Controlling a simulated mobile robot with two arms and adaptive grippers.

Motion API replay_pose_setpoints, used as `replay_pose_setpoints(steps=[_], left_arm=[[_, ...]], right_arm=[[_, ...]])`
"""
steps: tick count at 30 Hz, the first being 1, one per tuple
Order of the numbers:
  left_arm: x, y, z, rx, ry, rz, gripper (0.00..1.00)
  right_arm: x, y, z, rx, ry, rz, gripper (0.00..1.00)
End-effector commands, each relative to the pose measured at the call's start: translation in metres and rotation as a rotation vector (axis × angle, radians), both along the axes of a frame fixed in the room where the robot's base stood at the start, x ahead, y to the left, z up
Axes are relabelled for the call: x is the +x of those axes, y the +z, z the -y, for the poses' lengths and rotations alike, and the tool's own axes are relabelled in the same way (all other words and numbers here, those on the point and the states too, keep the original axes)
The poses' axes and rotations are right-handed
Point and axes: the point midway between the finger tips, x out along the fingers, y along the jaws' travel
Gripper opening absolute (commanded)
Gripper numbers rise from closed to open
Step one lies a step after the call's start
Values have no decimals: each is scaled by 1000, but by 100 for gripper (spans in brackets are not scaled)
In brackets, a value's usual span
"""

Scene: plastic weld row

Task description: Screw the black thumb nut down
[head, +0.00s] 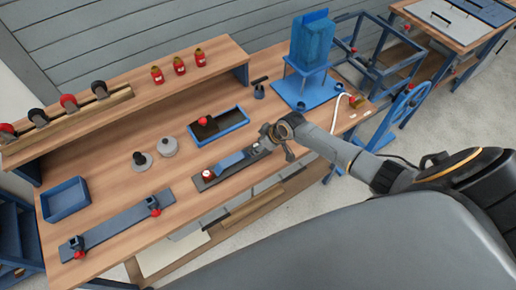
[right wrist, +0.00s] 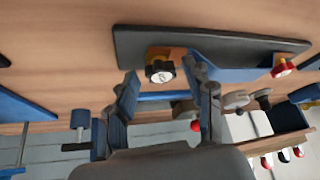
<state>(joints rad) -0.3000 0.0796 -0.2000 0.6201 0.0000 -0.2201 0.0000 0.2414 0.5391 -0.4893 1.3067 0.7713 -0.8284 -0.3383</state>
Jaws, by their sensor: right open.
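The black thumb nut (right wrist: 160,71) sits on a small orange-brown block at one end of a dark base plate (right wrist: 215,48) in the right wrist view. My right gripper (right wrist: 166,88) is open, its fingers spread on either side of the nut, with no clear contact. A blue part (right wrist: 235,56) lies along the plate, with a red knob (right wrist: 283,68) at the other end. In the head view my right gripper (head: 274,142) is over the right end of the plate (head: 207,186) and hides the black nut. The red knob (head: 208,174) shows at the left end. My left gripper is not in view.
A blue tray (head: 205,143) with a red knob lies behind the plate. Two round knobs (head: 168,147) stand to the left. A long fixture with red knobs (head: 118,222) and a blue bin (head: 65,200) are further left. A blue machine (head: 312,60) stands at the back right.

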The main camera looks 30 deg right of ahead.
Motion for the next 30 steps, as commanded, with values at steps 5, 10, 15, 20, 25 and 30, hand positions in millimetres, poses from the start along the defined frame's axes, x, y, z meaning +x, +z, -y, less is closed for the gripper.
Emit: replay_pose_setpoints(steps=[5,10,15,20,25,30], left_arm=[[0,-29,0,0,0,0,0],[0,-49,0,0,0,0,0],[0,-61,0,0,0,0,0],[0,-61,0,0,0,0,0],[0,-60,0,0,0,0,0],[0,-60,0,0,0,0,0]], right_arm=[[1,-6,2,-1,145,2,52],[1,-6,3,-1,269,2,52],[0,-3,2,0,361,1,52],[0,0,2,2,384,0,52],[0,1,2,2,381,0,52],[0,1,2,1,381,0,50]])
